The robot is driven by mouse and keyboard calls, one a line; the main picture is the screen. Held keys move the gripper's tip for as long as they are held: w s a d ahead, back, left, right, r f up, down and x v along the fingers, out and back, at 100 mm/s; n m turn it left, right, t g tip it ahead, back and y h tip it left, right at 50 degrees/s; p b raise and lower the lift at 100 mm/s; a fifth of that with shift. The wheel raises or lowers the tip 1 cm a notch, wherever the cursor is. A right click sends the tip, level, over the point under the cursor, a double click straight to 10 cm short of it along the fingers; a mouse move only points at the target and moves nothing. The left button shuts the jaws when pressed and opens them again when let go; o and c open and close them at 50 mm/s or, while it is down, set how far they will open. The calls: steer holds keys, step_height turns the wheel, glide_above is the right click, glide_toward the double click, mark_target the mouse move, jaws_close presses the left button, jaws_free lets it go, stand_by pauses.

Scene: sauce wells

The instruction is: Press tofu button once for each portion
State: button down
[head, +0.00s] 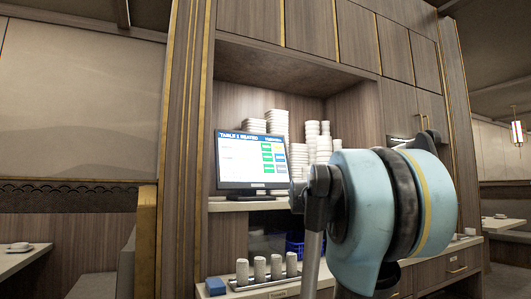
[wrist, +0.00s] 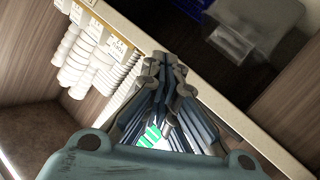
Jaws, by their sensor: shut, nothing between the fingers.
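A screen (head: 252,158) stands on a shelf in the alcove in the head view. It shows a blue heading, lines of reddish text and green and grey button boxes. The text is too small to read, so I cannot tell which box is tofu. My gripper (wrist: 165,62) shows in the wrist view, shut and empty, with its fingers together. Part of the lit screen (wrist: 151,135), with green boxes, shows behind and between the fingers. The fingers hide much of it. I cannot tell whether the fingertips touch anything. My arm hides the gripper in the head view.
Stacked white dishes (head: 277,124) stand behind the screen, and more stacks (wrist: 75,60) with labels show in the wrist view. White cups (head: 260,268) stand in a tray on the lower counter, beside a blue block (head: 215,286). A clear bin (wrist: 236,38) is at upper right.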

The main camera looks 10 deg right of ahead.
mark_target(266, 147)
steer(key=w+a+r+n+t+y, duration=0.2)
steer(key=w+r+n+y, duration=0.2)
steer(key=r, duration=0.6)
steer(key=w+a+r+n+t+y, duration=0.2)
steer(key=w+r+n+y, duration=0.3)
steer(key=r, duration=0.6)
steer(key=w+a+r+n+t+y, duration=0.2)
steer(key=w+r+n+y, duration=0.3)
steer(key=r, duration=0.6)
steer(key=shift+a+r, duration=0.2)
steer(key=shift+a, duration=0.6)
steer(key=w+a+f, duration=0.2)
steer(key=w, duration=0.6)
steer(key=shift+a+f, duration=0.3)
steer(key=shift+w+a, duration=0.15)
steer(key=shift+w, duration=0.1)
